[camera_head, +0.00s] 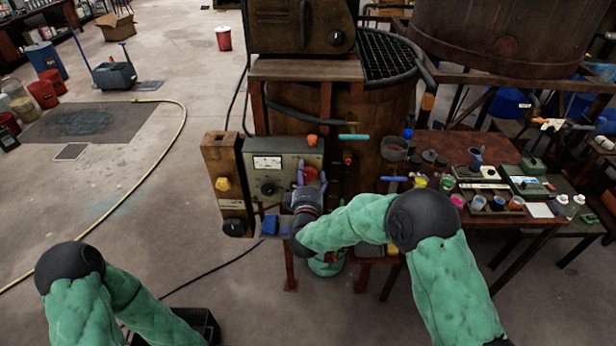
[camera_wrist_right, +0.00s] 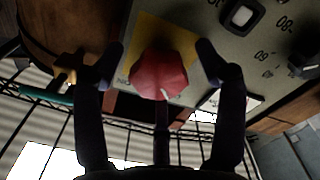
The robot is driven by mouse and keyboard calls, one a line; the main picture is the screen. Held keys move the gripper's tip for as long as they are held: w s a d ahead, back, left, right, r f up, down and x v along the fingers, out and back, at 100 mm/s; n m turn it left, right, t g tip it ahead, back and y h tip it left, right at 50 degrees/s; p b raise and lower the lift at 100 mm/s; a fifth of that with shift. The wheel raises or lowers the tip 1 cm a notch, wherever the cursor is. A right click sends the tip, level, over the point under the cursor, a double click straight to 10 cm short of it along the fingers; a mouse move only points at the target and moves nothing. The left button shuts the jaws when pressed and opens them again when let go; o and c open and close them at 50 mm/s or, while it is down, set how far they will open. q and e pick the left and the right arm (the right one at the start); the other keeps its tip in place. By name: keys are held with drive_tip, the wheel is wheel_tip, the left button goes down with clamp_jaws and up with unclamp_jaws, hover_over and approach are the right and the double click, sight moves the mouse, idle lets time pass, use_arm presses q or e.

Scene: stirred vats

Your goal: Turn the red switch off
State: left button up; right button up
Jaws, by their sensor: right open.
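The red switch (camera_head: 310,173) is a lobed red knob on the front of a grey control panel (camera_head: 262,163). In the right wrist view the red switch (camera_wrist_right: 158,74) sits on a yellow plate (camera_wrist_right: 178,38) on the panel. My right gripper (camera_head: 311,176) is at the panel in front of the switch. In the wrist view its open fingers (camera_wrist_right: 160,62) stand on either side of the red switch, with a visible gap on each side. Part of the switch is hidden by the gripper in the head view. My left gripper is not in view; only my left arm shows.
A wooden box with a yellow knob (camera_head: 223,184) stands left of the panel. A blue block (camera_head: 270,224) sits below it. A table (camera_head: 480,148) at right holds several paint pots and instruments. A yellow hose (camera_head: 183,118) lies on the open floor at left.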

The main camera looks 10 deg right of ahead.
drive_tip(key=shift+s, duration=0.1)
drive_tip(key=v, duration=1.2)
drive_tip(key=shift+r, duration=0.1)
drive_tip(key=s+a+f+m+g+y+b, duration=0.1)
drive_tip(key=s+f+m+g+y+b, duration=0.2)
drive_tip(key=f, duration=0.9)
drive_tip(key=f+g+y+b, duration=0.15)
drive_tip(key=f+g, duration=0.25)
drive_tip(key=f, duration=0.8)
drive_tip(key=s+a+f+m+g+y+b, duration=0.2)
drive_tip(key=s+f+m+g, duration=0.5)
drive_tip(key=s+f, duration=1.1)
drive_tip(key=s+a+g+y, duration=0.1)
drive_tip(key=s+g+y, duration=0.1)
drive_tip(key=s+g, duration=0.1)
drive_tip(key=shift+s+f+b, duration=0.35)
drive_tip(key=shift+s+f, duration=0.05)
drive_tip(key=shift+s, duration=0.05)
drive_tip(key=shift+a+y, duration=0.1)
drive_tip(key=shift+y, duration=0.15)
